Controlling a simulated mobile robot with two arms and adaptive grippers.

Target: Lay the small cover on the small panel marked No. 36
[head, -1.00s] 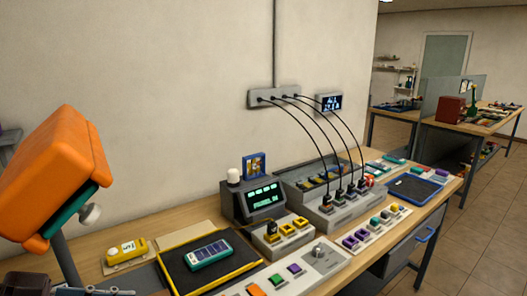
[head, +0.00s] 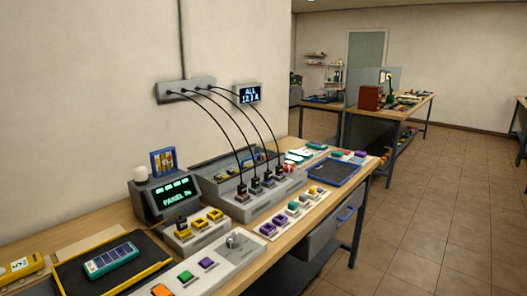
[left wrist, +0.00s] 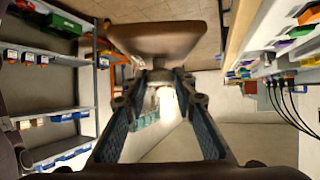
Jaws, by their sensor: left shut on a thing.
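My left gripper (left wrist: 164,78) shows in the left wrist view with its two fingers close together at the tips. A brown, smooth-edged slab (left wrist: 155,38) lies at the fingertips, and the gripper is shut on it. It looks like the small cover, but its markings do not show. In the head view a teal panel with dark cells (head: 110,257) lies on a black mat with a yellow edge (head: 72,284) at lower left. No number is readable on the panel. Neither gripper shows in the head view now.
A button strip (head: 218,258), plug station (head: 268,205) with cables and blue tray (head: 334,173) fill the bench rightward. Floor (head: 440,225) is clear at right.

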